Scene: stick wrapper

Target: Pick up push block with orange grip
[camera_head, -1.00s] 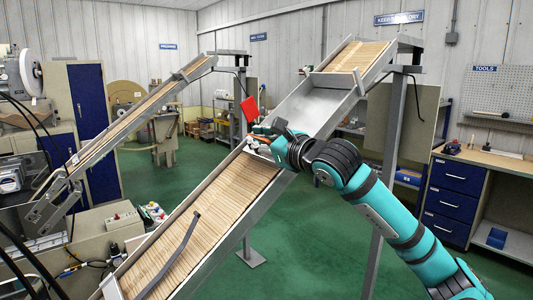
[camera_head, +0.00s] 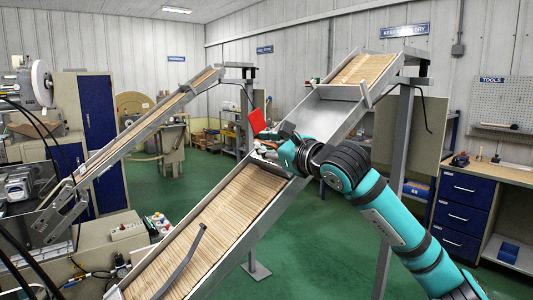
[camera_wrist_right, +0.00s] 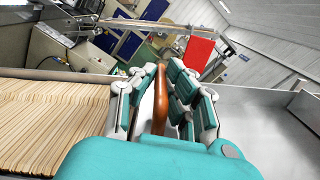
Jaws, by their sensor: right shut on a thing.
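The push block's orange-brown grip (camera_wrist_right: 160,95) stands between the fingers of my right gripper (camera_wrist_right: 160,105) in the right wrist view. A pale flat part shows just left of the grip; the rest of the block is hidden by the fingers. My right gripper (camera_head: 268,147) is shut on the grip. In the head view it is at the upper end of the row of wooden sticks (camera_head: 235,205), over the inclined metal chute (camera_head: 337,112). I cannot tell whether the block touches the chute. My left gripper is not in view.
A red panel (camera_head: 257,121) stands close beyond my right gripper, also visible in the right wrist view (camera_wrist_right: 200,52). The chute's side rails run along both sides of the sticks. A dark curved strip (camera_head: 180,262) lies over the lower sticks. Bare chute lies above the gripper.

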